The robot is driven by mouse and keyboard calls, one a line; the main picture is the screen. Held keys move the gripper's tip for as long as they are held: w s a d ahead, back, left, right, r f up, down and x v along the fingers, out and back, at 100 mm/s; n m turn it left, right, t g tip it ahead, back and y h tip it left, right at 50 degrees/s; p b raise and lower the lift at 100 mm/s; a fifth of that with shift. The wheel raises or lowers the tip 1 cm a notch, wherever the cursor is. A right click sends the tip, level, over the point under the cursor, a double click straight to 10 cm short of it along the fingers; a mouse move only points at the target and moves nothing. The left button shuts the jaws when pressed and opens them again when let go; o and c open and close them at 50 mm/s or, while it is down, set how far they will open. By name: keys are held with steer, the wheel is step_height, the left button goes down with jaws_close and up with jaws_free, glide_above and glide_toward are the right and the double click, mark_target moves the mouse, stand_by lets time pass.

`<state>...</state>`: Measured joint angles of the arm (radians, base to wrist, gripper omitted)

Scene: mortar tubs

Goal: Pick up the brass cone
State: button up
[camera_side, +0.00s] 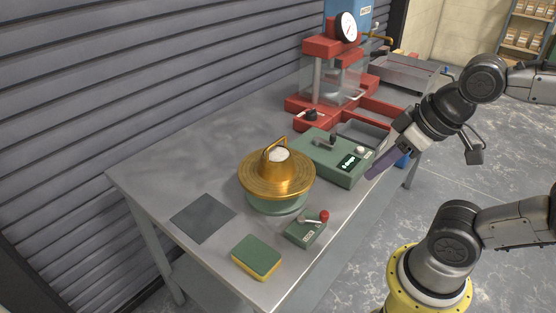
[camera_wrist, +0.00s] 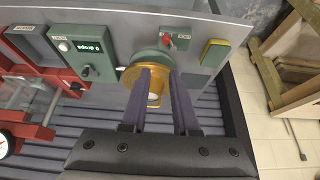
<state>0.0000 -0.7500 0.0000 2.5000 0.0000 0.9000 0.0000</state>
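The brass cone (camera_side: 276,169) stands upright on a round brass disc (camera_side: 252,182) on a green base. It has a loop handle at the top and pale material inside. My gripper (camera_side: 372,174) is above the table's right edge, to the right of the cone and apart from it. In the wrist view the two purple fingers of my gripper (camera_wrist: 159,74) are spread with nothing between their tips. The cone (camera_wrist: 155,88) shows in the gap beyond them, partly hidden by the left finger.
A green control box (camera_side: 335,155) with a display stands behind the disc. A small green box with a red knob (camera_side: 305,230) and a green-yellow sponge (camera_side: 256,257) lie in front. A dark flat plate (camera_side: 203,218) lies left. A red press (camera_side: 325,80) stands at the back.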

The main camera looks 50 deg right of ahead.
steer(key=shift+o, duration=1)
